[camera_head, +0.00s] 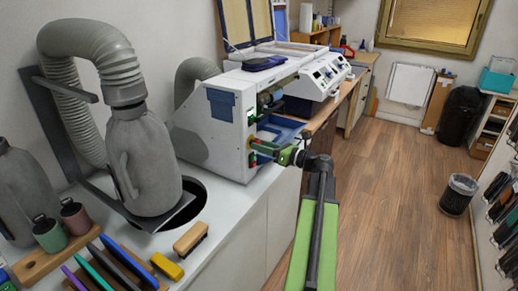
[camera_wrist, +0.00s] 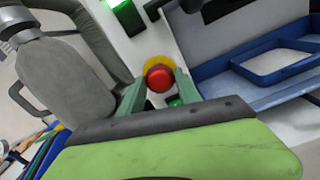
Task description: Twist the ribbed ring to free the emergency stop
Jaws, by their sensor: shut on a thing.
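The emergency stop (camera_wrist: 160,78) is a round red button in front of a yellow backing (camera_wrist: 154,62) on the white machine's front. In the wrist view it sits between the two green fingers of my gripper (camera_wrist: 159,84), which is shut on it. Ribs on its ring cannot be made out. In the head view my gripper (camera_head: 266,149) reaches from the right to the machine (camera_head: 215,130), and its fingers largely hide the stop.
A green lit switch (camera_wrist: 126,16) is above the stop, and a small green button (camera_wrist: 174,101) is just below it. A blue tray (camera_wrist: 270,68) is close on the right. A grey bottle-shaped duct piece (camera_head: 143,160) stands left of the machine.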

